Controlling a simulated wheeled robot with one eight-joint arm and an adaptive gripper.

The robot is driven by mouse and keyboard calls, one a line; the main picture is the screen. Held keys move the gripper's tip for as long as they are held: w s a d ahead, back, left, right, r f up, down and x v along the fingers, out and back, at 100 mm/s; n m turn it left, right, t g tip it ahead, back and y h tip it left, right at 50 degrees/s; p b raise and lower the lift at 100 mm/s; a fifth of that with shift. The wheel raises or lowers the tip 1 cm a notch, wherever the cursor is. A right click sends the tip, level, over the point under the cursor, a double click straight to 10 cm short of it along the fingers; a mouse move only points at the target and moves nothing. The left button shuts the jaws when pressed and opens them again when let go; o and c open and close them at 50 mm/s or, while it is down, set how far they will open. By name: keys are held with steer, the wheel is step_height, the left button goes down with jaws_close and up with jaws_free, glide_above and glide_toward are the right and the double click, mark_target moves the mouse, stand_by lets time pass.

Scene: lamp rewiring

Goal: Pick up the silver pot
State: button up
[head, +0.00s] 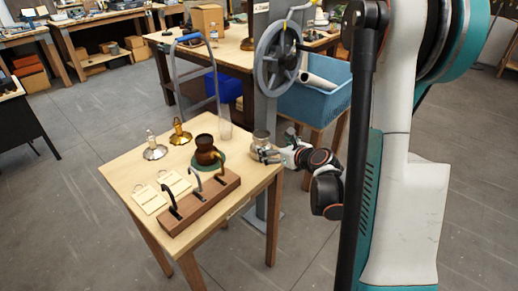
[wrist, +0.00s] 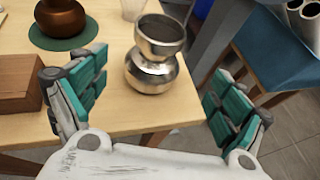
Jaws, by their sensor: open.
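The silver pot (wrist: 154,71) is a shiny round vessel with a narrowed neck and a wide open rim. It stands upright near the right edge of the wooden table, and it also shows in the head view (head: 260,138). My gripper (wrist: 158,92) is open, with its teal-padded fingers apart on the left and right of the picture and the pot ahead between them. The head view shows my gripper (head: 270,154) close beside the pot at the table's right side. I cannot tell whether a finger touches the pot.
A brown pot (head: 206,151) on a green mat (wrist: 88,36) stands left of the silver pot. A wooden block with hooks (head: 200,203), two tags and silver and brass lamp parts (head: 154,148) share the table (head: 120,177). A clear cup (head: 224,128) is behind. A blue crate (head: 318,95) stands beyond.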

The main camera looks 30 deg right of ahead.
mark_target(265, 144)
steer(key=x, duration=0.3)
steer(key=shift+b, duration=0.3)
steer(key=shift+a+r+b+x, duration=0.15)
steer(key=shift+b+x, duration=0.35)
steer(key=shift+x, duration=0.85)
steer(key=shift+a+r+b+x, duration=0.15)
steer(key=shift+b+x, duration=0.35)
steer(key=shift+x, duration=0.85)
steer(key=shift+a, duration=0.1)
steer(key=c, duration=1.4)
